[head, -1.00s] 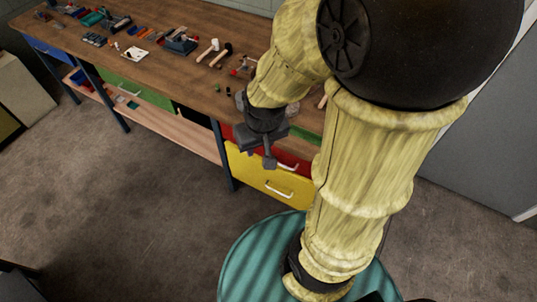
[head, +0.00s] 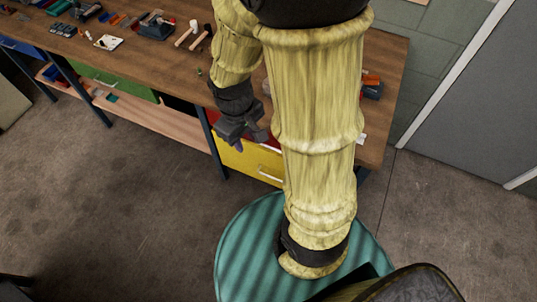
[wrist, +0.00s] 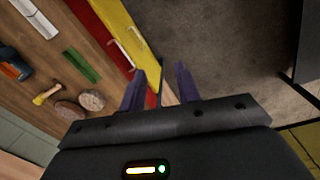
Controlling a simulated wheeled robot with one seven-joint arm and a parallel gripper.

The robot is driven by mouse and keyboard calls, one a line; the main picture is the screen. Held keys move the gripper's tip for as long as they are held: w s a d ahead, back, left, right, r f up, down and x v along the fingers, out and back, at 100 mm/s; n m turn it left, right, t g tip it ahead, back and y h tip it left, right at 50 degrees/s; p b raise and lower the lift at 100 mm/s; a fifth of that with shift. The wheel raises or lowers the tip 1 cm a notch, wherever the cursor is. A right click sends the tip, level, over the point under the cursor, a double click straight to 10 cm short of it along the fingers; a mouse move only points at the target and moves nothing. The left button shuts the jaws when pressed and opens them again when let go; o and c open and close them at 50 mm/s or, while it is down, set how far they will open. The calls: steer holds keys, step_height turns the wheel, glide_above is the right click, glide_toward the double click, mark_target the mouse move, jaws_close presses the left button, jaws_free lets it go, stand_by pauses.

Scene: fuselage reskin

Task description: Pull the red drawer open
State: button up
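The red drawer (head: 269,136) is in the bench front, just above the yellow drawer (head: 242,160). In the head view my arm hides much of it. In the wrist view the red drawer (wrist: 95,30) is a slanting red band at upper left, with a pale bar handle (wrist: 122,54) along it. My gripper (head: 240,144) is in front of the bench near the red drawer's left part. In the wrist view my gripper (wrist: 160,80) has its two dark fingers apart, with nothing clearly held between them. The handle lies beyond and left of the fingertips. The drawer looks shut.
The wooden workbench (head: 150,60) carries hammers (head: 193,35) and other tools. The yellow drawer has its own pale handle (head: 270,178). A green drawer (head: 120,82) is farther left. The floor (head: 110,200) in front is clear.

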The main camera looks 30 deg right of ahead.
step_height(320, 180, down, 25)
steer(key=w+d+n+g+h+b, duration=0.1)
steer(key=n+g+h+b, duration=0.3)
steer(key=n+h+b, duration=0.9)
steer(key=w+a+f+n+t+h+b, duration=0.2)
steer(key=w+f+n+t+b, duration=0.2)
steer(key=n, duration=0.6)
steer(key=w+a+f+n+t+h+b, duration=0.2)
steer(key=f+n+t+b, duration=0.3)
steer(key=f+n+b, duration=0.3)
step_height(320, 180, down, 2)
steer(key=w+n+h, duration=0.1)
steer(key=n, duration=0.1)
steer(key=shift+w+n+h, duration=0.3)
steer(key=shift+w+n, duration=0.1)
steer(key=shift+w, duration=0.1)
steer(key=x, duration=1.7)
